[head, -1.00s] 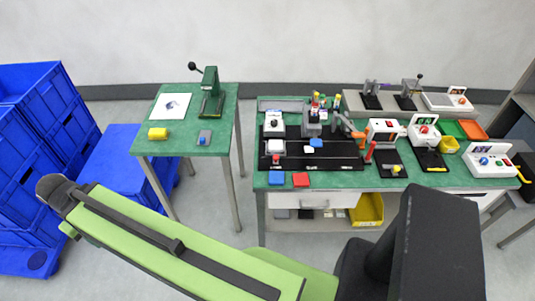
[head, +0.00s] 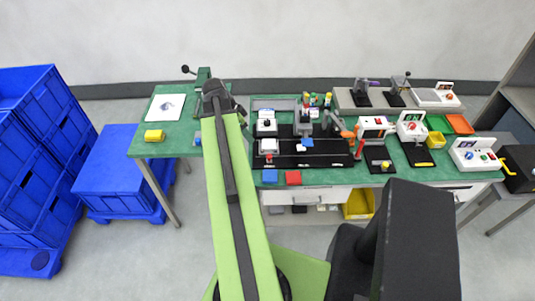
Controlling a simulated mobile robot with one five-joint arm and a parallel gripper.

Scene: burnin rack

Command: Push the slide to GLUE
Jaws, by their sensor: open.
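A long black board (head: 325,160) with small white lettering, too small to read, lies on the green bench (head: 338,180). A white block (head: 269,146) stands at its left end, with a small red-topped part (head: 268,158) in front. I cannot tell for sure which part is the slide or which label reads GLUE. My gripper (head: 221,92) is at the dark far end of my raised arm, left of the board and apart from it. It is open; its fingers are hard to make out against the small green table behind.
The small table (head: 183,138) at left holds a white sheet (head: 165,107), a yellow block (head: 154,135) and a green press (head: 203,77). Blue crates (head: 120,178) stand further left. Several small devices crowd the bench's right side. A blue block (head: 270,176) and red block (head: 293,178) lie at its front edge.

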